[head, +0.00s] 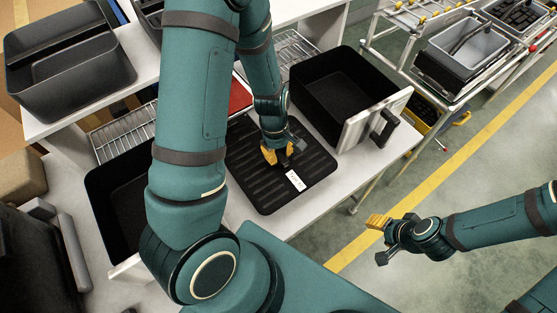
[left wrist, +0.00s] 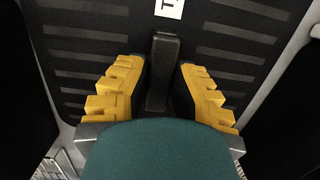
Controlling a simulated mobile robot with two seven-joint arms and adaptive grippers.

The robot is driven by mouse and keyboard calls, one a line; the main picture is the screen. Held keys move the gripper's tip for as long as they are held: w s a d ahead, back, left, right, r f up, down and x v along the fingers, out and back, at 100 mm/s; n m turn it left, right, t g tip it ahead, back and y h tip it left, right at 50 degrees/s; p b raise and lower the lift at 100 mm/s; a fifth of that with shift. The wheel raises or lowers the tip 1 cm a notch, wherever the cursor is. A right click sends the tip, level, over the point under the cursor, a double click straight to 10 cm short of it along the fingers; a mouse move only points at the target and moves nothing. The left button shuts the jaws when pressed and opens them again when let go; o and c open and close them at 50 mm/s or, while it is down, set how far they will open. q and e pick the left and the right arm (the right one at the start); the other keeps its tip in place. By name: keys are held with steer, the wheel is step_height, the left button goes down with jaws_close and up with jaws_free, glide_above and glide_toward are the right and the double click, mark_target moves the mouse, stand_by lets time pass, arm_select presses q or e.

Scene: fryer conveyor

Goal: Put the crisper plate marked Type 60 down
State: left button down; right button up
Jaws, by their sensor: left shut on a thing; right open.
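The crisper plate (head: 262,187) is a flat, black, ribbed plate with a white label at its front right edge. The writing is too small to read in the head view; the left wrist view shows only a "T" on the label of the plate (left wrist: 92,48). My left gripper (head: 282,154) is over the plate, its yellow fingers (left wrist: 160,90) shut on the plate's black upright handle (left wrist: 163,62). The plate lies level or nearly so over the white table; I cannot tell whether it touches. My right gripper (head: 378,236) is open and empty, off the table at right.
A black fryer drawer (head: 325,82) with a white front stands right of the plate. Another black drawer (head: 108,190) is at left, partly hidden by my arm. Wire racks (head: 290,48) lie behind. Grey bins (head: 75,78) stand on the upper shelf. A conveyor frame (head: 398,50) is at far right.

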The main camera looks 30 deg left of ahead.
mark_target(279, 160)
arm_select(q)
step_height(279, 160, down, 3)
steer(key=shift+f+b, duration=0.15)
steer(key=shift+b, duration=0.25)
steer(key=shift+f, duration=0.2)
steer(key=shift+f, duration=0.1)
steer(key=c, duration=0.9)
jaws_free()
steer(key=shift+c, duration=0.2)
